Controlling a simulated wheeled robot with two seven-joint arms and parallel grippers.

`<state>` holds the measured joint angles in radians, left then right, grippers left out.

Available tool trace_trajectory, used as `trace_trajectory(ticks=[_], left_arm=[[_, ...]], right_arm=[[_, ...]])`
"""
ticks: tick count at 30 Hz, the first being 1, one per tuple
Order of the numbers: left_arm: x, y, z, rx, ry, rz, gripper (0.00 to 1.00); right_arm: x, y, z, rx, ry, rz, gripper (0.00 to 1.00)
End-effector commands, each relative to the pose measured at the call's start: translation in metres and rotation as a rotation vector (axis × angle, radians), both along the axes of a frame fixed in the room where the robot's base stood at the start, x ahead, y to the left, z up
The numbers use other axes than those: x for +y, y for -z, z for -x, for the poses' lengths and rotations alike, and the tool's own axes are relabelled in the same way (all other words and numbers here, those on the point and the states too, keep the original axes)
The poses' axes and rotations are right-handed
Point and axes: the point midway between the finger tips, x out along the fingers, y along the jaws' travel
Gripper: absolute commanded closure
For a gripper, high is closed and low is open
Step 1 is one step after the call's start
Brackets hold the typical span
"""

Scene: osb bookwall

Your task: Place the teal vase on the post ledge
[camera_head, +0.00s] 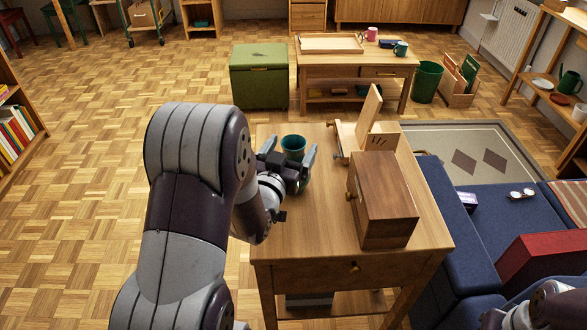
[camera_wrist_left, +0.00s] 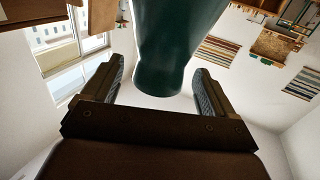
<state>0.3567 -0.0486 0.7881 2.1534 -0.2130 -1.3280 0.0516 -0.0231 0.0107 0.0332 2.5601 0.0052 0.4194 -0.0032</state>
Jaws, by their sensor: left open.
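The teal vase (camera_head: 293,143) stands upright on the near wooden table (camera_head: 318,225), toward its left back part. My left gripper (camera_head: 291,162) is at the vase and partly hides its lower body. In the left wrist view, the vase (camera_wrist_left: 165,50) is between the two spread fingers of my left gripper (camera_wrist_left: 158,70), with a gap visible on each side. My right gripper is not in view; only part of my right arm shows at the bottom right. I cannot tell which surface is the post ledge.
A dark wooden box (camera_head: 384,205) stands on the table's right side. Behind it is a pale wooden stand (camera_head: 366,128) with a slanted board. A blue sofa (camera_head: 460,235) adjoins the table's right. A green chest (camera_head: 259,78) and another table (camera_head: 335,62) stand behind.

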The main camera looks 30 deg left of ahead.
Motion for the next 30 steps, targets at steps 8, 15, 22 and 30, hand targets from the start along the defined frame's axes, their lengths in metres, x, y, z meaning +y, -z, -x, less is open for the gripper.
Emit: trace_trajectory(ticks=[8,15,22,30], left_arm=[[0.002,0.000,-0.017,0.000,0.001,0.001,0.13],[0.002,0.000,-0.017,0.001,0.001,0.001,0.68],[0.002,-0.001,-0.017,-0.002,0.001,0.000,1.00],[0.002,-0.034,-0.017,-0.008,0.001,-0.002,1.00]], right_arm=[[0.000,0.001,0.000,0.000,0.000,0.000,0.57],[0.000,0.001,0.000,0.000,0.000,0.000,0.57],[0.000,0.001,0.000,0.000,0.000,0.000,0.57],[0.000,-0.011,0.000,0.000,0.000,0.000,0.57]])
